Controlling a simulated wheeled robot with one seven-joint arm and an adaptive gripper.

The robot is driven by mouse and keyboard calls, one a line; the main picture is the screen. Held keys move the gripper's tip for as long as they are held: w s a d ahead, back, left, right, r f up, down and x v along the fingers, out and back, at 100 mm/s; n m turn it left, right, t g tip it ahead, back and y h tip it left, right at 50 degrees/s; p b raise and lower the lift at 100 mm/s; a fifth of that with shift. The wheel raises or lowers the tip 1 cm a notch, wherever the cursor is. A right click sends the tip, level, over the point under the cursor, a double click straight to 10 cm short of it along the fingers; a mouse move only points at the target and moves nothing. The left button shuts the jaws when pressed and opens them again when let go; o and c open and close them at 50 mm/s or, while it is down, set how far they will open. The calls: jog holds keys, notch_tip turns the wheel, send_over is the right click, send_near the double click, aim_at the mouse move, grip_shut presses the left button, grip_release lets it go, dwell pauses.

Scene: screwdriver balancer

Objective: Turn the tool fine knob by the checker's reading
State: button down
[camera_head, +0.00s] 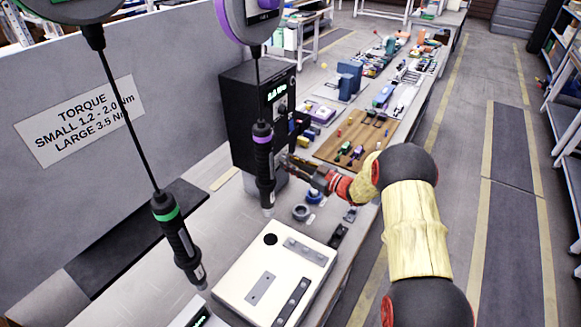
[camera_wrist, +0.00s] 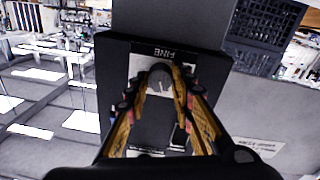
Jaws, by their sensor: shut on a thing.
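In the wrist view a grey round knob (camera_wrist: 160,78) sits below an upside-down FINE label (camera_wrist: 158,53) on a dark face. My gripper (camera_wrist: 160,86) is shut on this knob, one finger on each side. In the head view my gripper (camera_head: 287,164) reaches the box's lower front, just right of the hanging purple-banded screwdriver (camera_head: 263,165). The knob is hidden there.
A green-banded screwdriver (camera_head: 178,240) hangs at left before a torque sign (camera_head: 80,120) reading small 1.2–2.0 Nm, large 3.5 Nm. A white fixture plate (camera_head: 252,262) lies in front. A wooden board (camera_head: 340,155) with small parts lies behind my gripper. The aisle at right is clear.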

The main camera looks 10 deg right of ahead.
jog(key=shift+f+n+b, duration=0.1)
jog(key=shift+n+b, duration=2.9)
jog(key=shift+n, duration=0.8)
jog(key=shift+y, duration=0.3)
jog(key=c, duration=1.5)
grip_release()
jog(key=v, duration=1.2)
